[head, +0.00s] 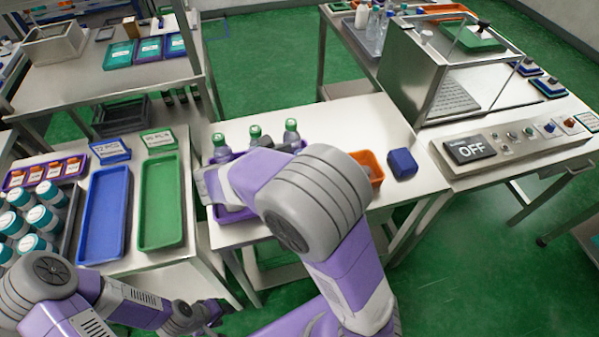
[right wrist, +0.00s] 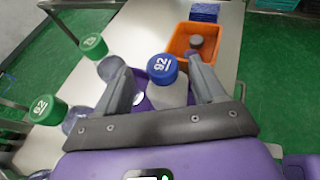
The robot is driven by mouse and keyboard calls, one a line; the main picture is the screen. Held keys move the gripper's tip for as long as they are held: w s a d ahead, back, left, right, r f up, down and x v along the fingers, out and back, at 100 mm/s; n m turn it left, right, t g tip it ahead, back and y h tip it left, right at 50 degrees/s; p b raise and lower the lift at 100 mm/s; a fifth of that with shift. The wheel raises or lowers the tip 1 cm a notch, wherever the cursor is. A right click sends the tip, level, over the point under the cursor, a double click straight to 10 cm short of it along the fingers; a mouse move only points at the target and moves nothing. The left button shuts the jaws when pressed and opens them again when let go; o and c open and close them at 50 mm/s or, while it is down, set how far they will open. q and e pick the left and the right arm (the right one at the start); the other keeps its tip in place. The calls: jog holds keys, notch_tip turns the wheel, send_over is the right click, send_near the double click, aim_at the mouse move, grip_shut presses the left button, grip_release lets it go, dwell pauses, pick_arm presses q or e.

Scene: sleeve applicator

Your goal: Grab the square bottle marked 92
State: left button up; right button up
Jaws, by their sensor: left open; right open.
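In the right wrist view, a bottle with a blue cap marked 92 (right wrist: 162,68) stands between the fingers of my open right gripper (right wrist: 158,72); its body shows pale and partly hidden, so I cannot tell whether the fingers touch it. A green-capped bottle (right wrist: 46,110) to the left carries a mark that looks like 92 or 82. Another green-capped bottle (right wrist: 94,47) stands farther back. In the head view my right arm hides the blue-capped bottle and most of the purple tray (head: 232,214). My left gripper (head: 212,310) is open at lower left, away from the bottles.
An orange bin (head: 376,168) and a dark blue block (head: 402,163) sit right of the purple tray. Blue (head: 103,215) and green (head: 161,203) trays lie on the left table. A machine with an OFF display (head: 469,150) stands at right.

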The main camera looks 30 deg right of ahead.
jog(key=shift+d+f, duration=0.35)
jog(key=shift+f, duration=0.05)
jog(key=b+x, duration=0.1)
jog(key=x, duration=0.1)
jog(key=b+x, duration=0.1)
jog(key=shift+d+f, duration=0.25)
jog(key=shift+f, duration=0.15)
jog(key=shift+d, duration=0.2)
grip_shut()
